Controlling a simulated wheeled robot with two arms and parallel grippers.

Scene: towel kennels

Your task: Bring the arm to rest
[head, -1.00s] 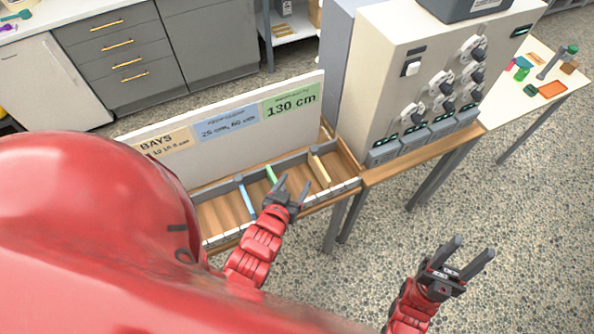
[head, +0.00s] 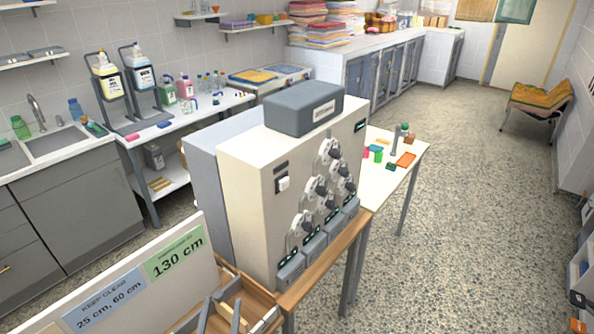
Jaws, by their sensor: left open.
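My left gripper (head: 222,314) shows only at the bottom edge, as two dark grey fingers spread apart with nothing seen between them. It is over the wooden divided tray (head: 232,284), in front of the sign board (head: 130,290) reading "130 cm" and "25 cm, 60 cm". The rest of the left arm is below the picture. I cannot tell whether the fingers touch the tray. My right gripper and arm are out of view.
A cream cabinet with knobs (head: 248,215) stands right of the tray, with a dark grey box (head: 303,108) on top. A white table (head: 409,165) with small items is behind it. Speckled floor at right is open, with a chair (head: 538,105) far back.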

